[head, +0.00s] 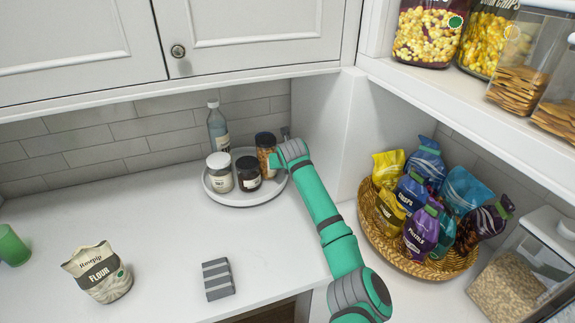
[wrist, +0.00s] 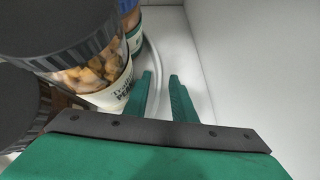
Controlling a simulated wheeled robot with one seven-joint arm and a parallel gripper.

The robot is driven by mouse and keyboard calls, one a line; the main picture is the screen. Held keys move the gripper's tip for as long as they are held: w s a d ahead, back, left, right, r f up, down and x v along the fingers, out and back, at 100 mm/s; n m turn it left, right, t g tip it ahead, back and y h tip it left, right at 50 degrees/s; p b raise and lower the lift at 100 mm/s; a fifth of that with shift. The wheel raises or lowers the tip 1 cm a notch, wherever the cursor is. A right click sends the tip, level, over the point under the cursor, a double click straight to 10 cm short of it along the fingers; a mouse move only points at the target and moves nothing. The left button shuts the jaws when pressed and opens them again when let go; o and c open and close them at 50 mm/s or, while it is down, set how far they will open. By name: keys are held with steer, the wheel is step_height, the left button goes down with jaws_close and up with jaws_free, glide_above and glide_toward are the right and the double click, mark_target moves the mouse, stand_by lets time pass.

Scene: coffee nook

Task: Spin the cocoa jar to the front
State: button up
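A round white turntable (head: 245,200) stands in the back corner of the counter and carries several containers. I cannot read which one is the cocoa jar. My gripper (wrist: 161,76) is at the turntable's right edge, beside the nut jar. Its two fingers are apart with nothing held between them. The wrist view shows the nut jar (wrist: 100,80) close on the left and the turntable rim (wrist: 153,62) near the fingertips.
A white wall stands close to the right of my gripper. A wicker basket (head: 377,238) of snack bags is at the right. A flour bag (head: 100,275), a striped grey block (head: 217,279) and a green cup (head: 12,246) stand on the counter. The front middle counter is mostly clear.

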steer(key=v, duration=1)
steer(key=shift+s+r, duration=0.25)
steer(key=shift+w+d, duration=0.1)
